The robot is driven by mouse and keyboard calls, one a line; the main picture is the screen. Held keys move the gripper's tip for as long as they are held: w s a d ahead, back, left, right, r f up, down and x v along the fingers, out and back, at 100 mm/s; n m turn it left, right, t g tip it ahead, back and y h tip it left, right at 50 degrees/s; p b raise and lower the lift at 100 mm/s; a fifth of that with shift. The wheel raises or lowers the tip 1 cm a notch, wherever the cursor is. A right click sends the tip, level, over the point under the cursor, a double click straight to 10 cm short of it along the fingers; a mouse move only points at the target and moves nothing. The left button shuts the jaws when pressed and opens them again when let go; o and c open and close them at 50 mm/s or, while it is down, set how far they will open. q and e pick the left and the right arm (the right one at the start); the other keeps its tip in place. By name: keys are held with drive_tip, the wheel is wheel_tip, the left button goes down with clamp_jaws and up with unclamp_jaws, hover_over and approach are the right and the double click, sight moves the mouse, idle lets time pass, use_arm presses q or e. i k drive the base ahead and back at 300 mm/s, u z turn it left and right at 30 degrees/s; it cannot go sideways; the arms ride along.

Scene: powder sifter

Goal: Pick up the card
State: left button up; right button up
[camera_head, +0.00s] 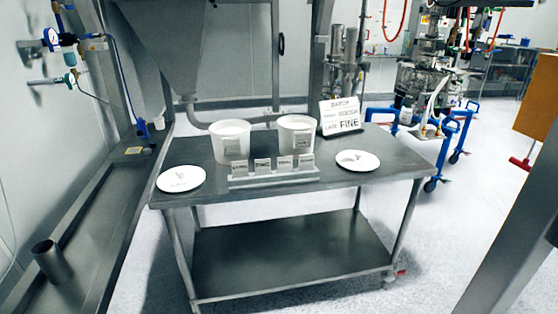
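A white card (340,115) with printed lines, the largest reading "FINE", stands tilted at the back of the grey table (335,192), right of two white buckets. Several smaller labelled cards (263,166) stand in a row in a low grey holder (273,180) near the table's front edge. Their print is too small to read. I cannot tell from the picture which card the task means. Neither of my grippers is in view.
Two white buckets, left (231,141) and right (296,134), stand behind the holder. A white plate (181,179) lies at the table's left end and another (358,160) to the right. A metal hopper (180,45) hangs behind.

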sight(306, 162)
drive_tip(key=u, duration=0.35)
drive_tip(key=i, duration=1.45)
drive_tip(key=z, duration=0.3)
